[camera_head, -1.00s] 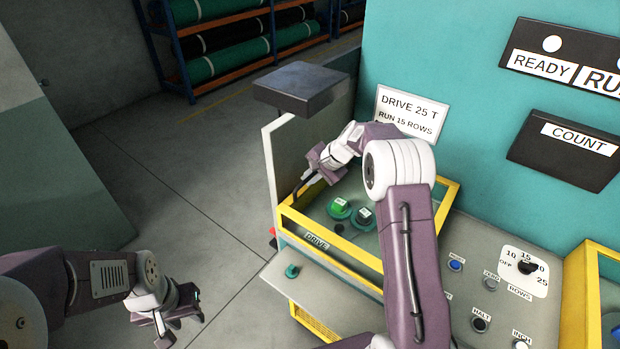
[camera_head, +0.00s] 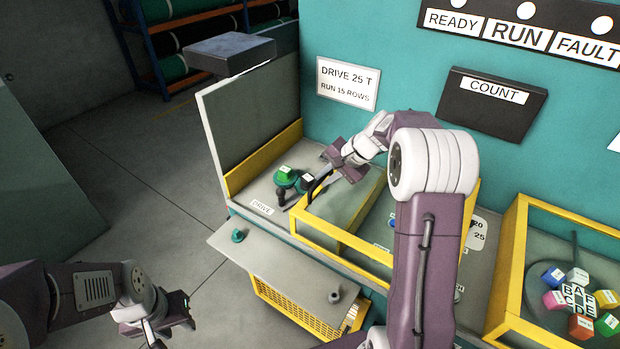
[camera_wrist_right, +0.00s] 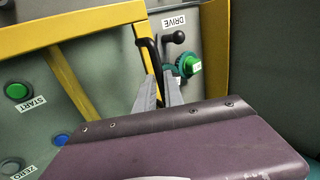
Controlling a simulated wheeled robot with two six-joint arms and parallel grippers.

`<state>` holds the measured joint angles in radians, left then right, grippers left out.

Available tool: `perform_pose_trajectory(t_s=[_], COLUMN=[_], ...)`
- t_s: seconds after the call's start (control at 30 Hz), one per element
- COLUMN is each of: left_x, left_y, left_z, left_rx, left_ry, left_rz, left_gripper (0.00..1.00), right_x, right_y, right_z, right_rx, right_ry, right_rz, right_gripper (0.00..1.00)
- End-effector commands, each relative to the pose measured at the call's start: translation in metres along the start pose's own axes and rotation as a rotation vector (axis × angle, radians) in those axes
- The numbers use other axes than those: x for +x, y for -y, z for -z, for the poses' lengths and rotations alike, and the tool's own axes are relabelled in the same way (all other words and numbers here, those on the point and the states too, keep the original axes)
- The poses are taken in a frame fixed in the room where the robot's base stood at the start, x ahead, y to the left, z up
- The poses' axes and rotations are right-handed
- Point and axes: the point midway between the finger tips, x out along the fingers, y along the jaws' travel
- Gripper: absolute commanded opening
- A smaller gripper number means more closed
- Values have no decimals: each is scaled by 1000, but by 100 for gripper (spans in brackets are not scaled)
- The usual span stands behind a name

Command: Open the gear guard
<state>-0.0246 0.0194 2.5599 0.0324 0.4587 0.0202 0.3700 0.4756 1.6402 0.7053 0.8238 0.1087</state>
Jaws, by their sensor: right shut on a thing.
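The gear guard (camera_head: 345,236) is a yellow-framed clear cover on the machine's grey deck. It stands to the right of the DRIVE label (camera_head: 262,208), over part of the button panel. The green-topped gear (camera_head: 286,176) and a dark gear (camera_head: 306,180) sit uncovered at its left; they also show in the wrist view (camera_wrist_right: 190,66). My right gripper (camera_head: 326,172) is shut on the guard's black bar handle (camera_wrist_right: 151,55) at the guard's left end. My left gripper (camera_head: 172,322) hangs low at the left, apart from everything; its fingers are unclear.
A second yellow-framed guard (camera_head: 512,262) with lettered coloured blocks stands at the right. A grey shelf (camera_head: 285,268) with a teal knob juts out in front. A pale upright panel (camera_head: 215,140) bounds the deck's left end.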

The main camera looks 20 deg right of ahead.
Motion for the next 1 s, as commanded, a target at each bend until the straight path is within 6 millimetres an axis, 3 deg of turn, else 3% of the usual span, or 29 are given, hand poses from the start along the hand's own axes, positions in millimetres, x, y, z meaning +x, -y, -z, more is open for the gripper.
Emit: perform_pose_trajectory(t_s=[0.03, 0.23, 0.73, 0.77, 0.83, 1.0], left_x=[8, 15, 16, 16, 16, 16], left_y=[0, 0, 0, 0, 0, 0], left_z=[-1, -2, -2, -2, -2, -2], left_rx=[0, 0, 0, 0, 0, 0], left_ry=[0, 0, 0, 0, 0, 0], left_rz=[0, 0, 0, 0, 0, 0], left_gripper=[36, 36, 36, 36, 36, 36], right_x=[-2, -17, -23, -23, -23, -22], right_y=[-11, -29, -35, -34, -34, -34], right_z=[1, 0, 0, 0, 0, 0], right_rx=[4, 1, -1, -1, -1, -1], right_ry=[-2, 0, 2, 2, 2, 2], right_rz=[-2, -3, -3, -3, -3, -3], right_gripper=[0, 0, 0, 15, 34, 34])
